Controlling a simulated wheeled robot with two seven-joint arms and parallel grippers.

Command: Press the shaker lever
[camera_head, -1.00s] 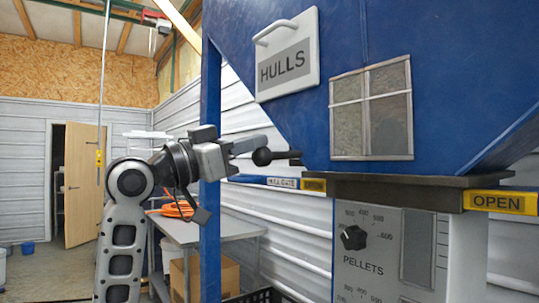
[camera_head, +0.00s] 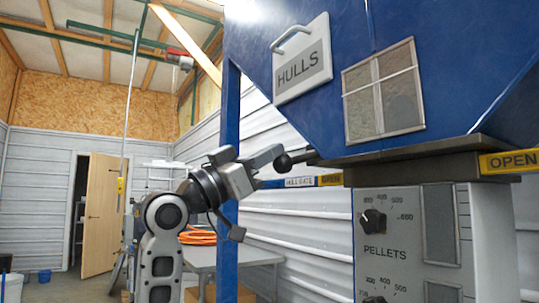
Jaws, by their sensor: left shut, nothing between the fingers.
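A black ball-ended lever (camera_head: 284,162) sticks out to the left from under the blue hopper (camera_head: 440,60). No label naming it as the shaker lever can be read. My left gripper (camera_head: 272,154) is shut and empty. Its fingertips are right beside the black ball, a little above and to its left in the picture; I cannot tell whether they touch. My right gripper is not in view.
A white HULLS panel with a handle (camera_head: 301,60) and a mesh window (camera_head: 384,92) are on the hopper. A PELLETS dial box (camera_head: 410,235) stands below. A blue post (camera_head: 229,150) rises behind my left arm. A table (camera_head: 235,256) stands behind.

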